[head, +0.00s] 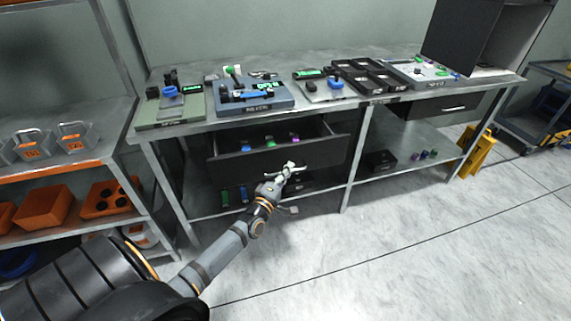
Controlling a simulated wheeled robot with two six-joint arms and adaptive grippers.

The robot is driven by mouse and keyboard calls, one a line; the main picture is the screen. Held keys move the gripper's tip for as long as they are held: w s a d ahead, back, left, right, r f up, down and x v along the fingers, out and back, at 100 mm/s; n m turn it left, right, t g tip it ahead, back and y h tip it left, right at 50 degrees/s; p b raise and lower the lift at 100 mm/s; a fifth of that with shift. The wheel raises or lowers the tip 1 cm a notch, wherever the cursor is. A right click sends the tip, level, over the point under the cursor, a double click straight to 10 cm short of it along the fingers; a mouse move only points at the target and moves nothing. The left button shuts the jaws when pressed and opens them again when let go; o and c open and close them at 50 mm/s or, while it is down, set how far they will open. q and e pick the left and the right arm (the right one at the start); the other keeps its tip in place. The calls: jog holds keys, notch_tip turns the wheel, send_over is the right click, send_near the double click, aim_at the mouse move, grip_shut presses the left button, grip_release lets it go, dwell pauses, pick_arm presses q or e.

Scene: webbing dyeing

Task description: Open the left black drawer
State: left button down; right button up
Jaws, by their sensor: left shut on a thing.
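The left black drawer (235,165) is under the left part of the workbench. It is pulled out, and its inside shows with small blue, green and purple items in it. My left gripper (290,169) is at the lower middle of the drawer's front, shut on the drawer's handle. The handle itself is mostly hidden by the fingers. My right gripper is out of view.
The workbench (388,101) carries several devices and black trays. A second drawer (452,108) at the right is shut. A rack (75,168) with grey baskets and orange bins stands at the left. Yellow objects (477,152) stand at right. The floor in front is clear.

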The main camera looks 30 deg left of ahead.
pick_arm(q)
jog(key=s+d, duration=0.5)
jog(key=d, duration=0.1)
jog(key=shift+p, duration=0.45)
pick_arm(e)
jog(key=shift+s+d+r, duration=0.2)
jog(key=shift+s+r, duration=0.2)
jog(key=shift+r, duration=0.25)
pick_arm(q)
jog(key=shift+s, duration=0.1)
jog(key=c, duration=1.4)
grip_release()
jog(key=shift+s, duration=0.1)
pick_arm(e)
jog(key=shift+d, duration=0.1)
pick_arm(q)
jog(key=s+f, duration=0.1)
jog(key=s, duration=1)
jog(key=shift+s+d+f, duration=0.3)
jog(key=shift+s+d, duration=0.05)
jog(key=shift+d, duration=0.05)
